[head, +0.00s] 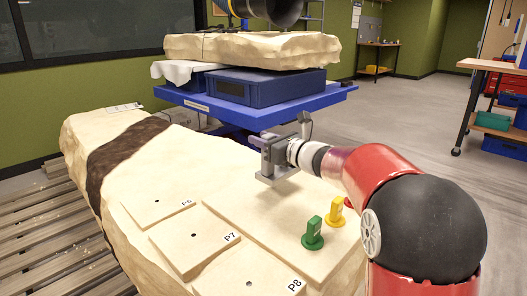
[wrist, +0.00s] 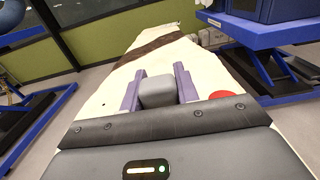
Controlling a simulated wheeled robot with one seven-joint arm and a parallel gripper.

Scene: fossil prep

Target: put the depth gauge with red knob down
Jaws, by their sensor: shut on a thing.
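My gripper (head: 272,166) is above the pale fossil jacket (head: 130,165), reaching in from the right. In the wrist view its two purple-grey fingers (wrist: 158,92) are closed on a grey block, the body of the depth gauge (wrist: 157,94). A red round knob (wrist: 222,96) shows just right of the right finger; its join to the block is hidden. I cannot tell whether the gauge touches the surface.
Slabs marked P6 (head: 160,201), P7 (head: 193,245) and P8 lie on the jacket. A green marker (head: 312,238) and a yellow one (head: 335,214) stand near my arm, beside a partly hidden red piece (head: 348,203). A blue lift table (head: 250,114) stands behind.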

